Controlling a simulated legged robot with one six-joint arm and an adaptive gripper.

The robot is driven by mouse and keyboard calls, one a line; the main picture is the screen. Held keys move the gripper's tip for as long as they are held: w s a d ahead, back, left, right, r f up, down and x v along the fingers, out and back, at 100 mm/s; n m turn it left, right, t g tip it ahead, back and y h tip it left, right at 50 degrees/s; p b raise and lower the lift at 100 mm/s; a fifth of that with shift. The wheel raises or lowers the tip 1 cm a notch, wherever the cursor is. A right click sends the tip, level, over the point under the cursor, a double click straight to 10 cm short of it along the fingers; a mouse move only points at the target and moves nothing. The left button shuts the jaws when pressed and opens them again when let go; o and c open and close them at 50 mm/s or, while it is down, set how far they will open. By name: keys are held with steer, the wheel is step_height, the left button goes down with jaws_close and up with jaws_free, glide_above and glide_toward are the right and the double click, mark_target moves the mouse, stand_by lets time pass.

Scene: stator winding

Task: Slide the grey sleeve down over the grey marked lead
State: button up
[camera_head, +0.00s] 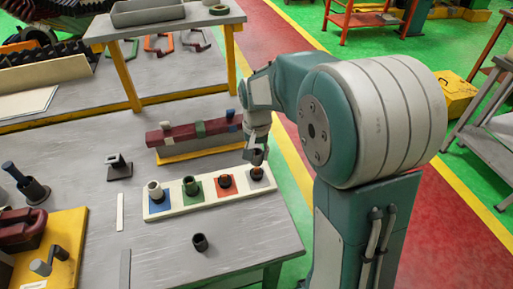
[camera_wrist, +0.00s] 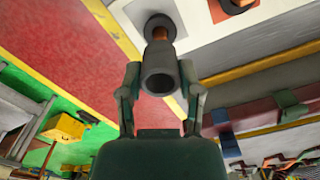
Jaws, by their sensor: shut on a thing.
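The grey sleeve (camera_wrist: 158,78) is a dark, hollow tube between the two fingers of my gripper (camera_wrist: 160,80) in the wrist view. My gripper is shut on it. A brownish lead (camera_wrist: 160,35) rises from a dark round base and lines up closely with the sleeve's far end. I cannot tell whether its tip is inside the sleeve. In the head view my gripper (camera_head: 257,148) holds the sleeve (camera_head: 258,157) upright or nearly so, just above the dark lead base (camera_head: 256,174) on the grey pad at the right end of the white strip (camera_head: 175,209).
A loose dark cup (camera_head: 200,242) stands in front. A maroon bar (camera_head: 185,135) lies behind. The front table area is mostly clear.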

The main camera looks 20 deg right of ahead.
mark_target(256, 161)
steer(key=shift+f, duration=1.6)
steer(key=o, duration=0.9)
steer(key=shift+a+r, duration=0.1)
steer(key=shift+r, duration=5.8)
